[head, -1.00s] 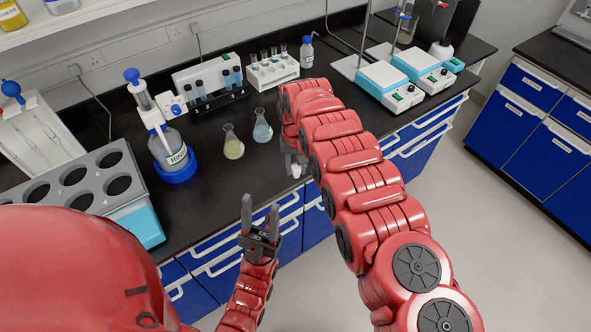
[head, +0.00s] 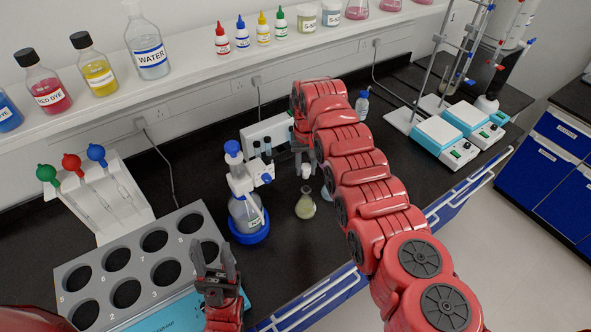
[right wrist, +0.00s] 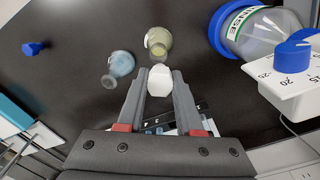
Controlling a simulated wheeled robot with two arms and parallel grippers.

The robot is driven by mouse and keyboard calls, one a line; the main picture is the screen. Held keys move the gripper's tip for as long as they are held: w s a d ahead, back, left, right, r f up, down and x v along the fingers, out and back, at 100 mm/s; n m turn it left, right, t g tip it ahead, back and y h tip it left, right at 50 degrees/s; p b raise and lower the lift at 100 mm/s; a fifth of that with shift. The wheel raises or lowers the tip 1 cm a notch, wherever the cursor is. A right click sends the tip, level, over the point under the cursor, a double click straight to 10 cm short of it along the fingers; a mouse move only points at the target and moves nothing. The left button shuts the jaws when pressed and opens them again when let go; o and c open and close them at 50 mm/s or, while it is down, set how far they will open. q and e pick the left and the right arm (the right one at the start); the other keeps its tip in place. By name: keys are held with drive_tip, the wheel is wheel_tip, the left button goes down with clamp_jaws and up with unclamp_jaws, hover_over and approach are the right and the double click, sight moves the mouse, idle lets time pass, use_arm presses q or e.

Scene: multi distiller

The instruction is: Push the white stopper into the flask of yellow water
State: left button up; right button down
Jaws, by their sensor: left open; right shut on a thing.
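The white stopper (head: 306,171) is held between the fingertips of my right gripper (head: 302,157), which is shut on it. The stopper is just above the neck of the flask of yellow water (head: 305,208), which stands upright on the black bench. In the right wrist view the stopper (right wrist: 160,80) sits between the two fingers, close to the yellow flask's mouth (right wrist: 158,42). I cannot tell whether they touch. My left gripper (head: 214,262) is open and empty, over the grey rack's right side.
A flask of blue water (right wrist: 118,66) stands close beside the yellow one, mostly hidden by my right arm in the head view. A rinse bottle (head: 246,214) with a blue base stands to the left. The grey rack (head: 205,222) with holes fills the left front.

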sight(307, 178)
drive_tip(key=shift+s+d+f+b, duration=0.1)
drive_tip(key=shift+d+f+b, duration=0.2)
drive_tip(key=shift+f, duration=0.25)
drive_tip(key=f+b, duration=0.2)
drive_tip(key=f, duration=0.1)
drive_tip(key=shift+a+f, duration=0.2)
drive_tip(key=shift+f, duration=0.05)
drive_tip(key=shift+d+f, duration=0.1)
drive_tip(key=shift+f, duration=0.25)
drive_tip(key=shift+b, duration=0.4)
idle(0.6)
drive_tip(key=shift+f+b, duration=0.8)
drive_tip(key=shift+f, duration=0.05)
drive_tip(key=shift+c, duration=2.4)
unclamp_jaws()
